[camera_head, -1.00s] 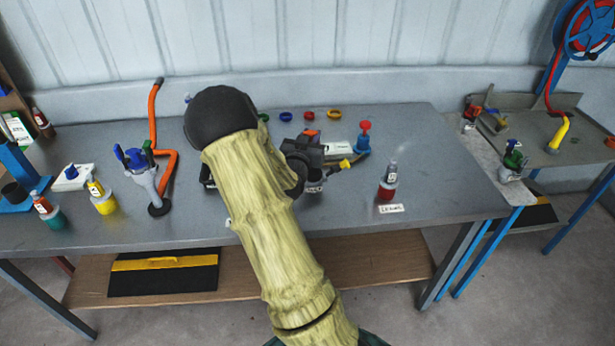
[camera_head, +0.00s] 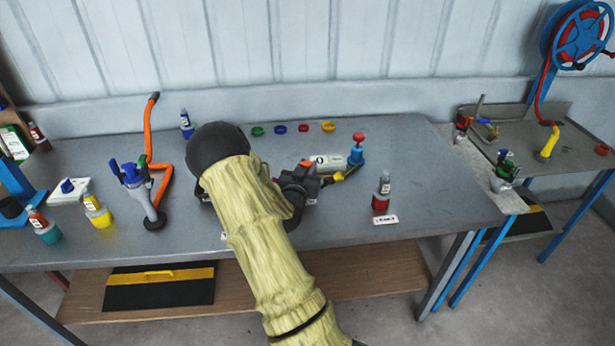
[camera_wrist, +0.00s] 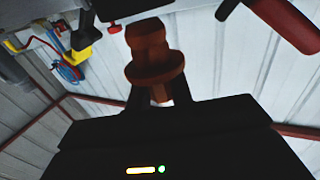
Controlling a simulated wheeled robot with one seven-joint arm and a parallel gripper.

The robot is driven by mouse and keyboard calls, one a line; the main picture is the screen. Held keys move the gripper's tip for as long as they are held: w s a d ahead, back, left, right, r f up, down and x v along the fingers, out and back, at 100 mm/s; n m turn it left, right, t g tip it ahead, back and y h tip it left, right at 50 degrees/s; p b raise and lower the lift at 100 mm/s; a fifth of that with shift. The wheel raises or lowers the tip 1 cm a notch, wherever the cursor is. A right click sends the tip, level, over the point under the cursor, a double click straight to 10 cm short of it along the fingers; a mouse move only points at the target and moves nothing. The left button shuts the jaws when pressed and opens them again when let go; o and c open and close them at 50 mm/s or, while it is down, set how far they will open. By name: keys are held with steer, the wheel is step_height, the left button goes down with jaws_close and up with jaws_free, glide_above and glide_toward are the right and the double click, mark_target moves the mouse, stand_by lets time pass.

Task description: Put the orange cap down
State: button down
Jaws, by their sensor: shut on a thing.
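The orange cap (camera_wrist: 152,55) shows in the wrist view as a darker, stepped round piece with a wide flange. It sits between the fingers of my gripper (camera_wrist: 160,97), which is shut on it. In the head view, a small orange patch, which looks like the cap (camera_head: 306,163), shows at the far side of my dark gripper (camera_head: 300,178), above the grey bench (camera_head: 430,200). My arm hides part of the bench there. I cannot tell whether the cap touches anything below it.
A white cylinder (camera_head: 328,162) and a blue fitting with a red top (camera_head: 357,150) are close right of my gripper. A red-based bottle (camera_head: 382,193) stands further right. Coloured rings, including a yellow one (camera_head: 328,127), lie behind. An orange-piped stand (camera_head: 143,190) is at left.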

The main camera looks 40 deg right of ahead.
steer(key=shift+f, duration=1.85)
steer(key=shift+f, duration=0.25)
steer(key=c, duration=1.2)
jaws_free()
steer(key=shift+c, duration=0.2)
steer(key=shift+r, duration=0.15)
steer(key=shift+a+p, duration=0.1)
steer(key=shift+p, duration=0.2)
steer(key=b+v, duration=0.4)
steer(key=v, duration=1.3)
steer(key=shift+s+a, duration=0.1)
steer(key=shift+s, duration=0.05)
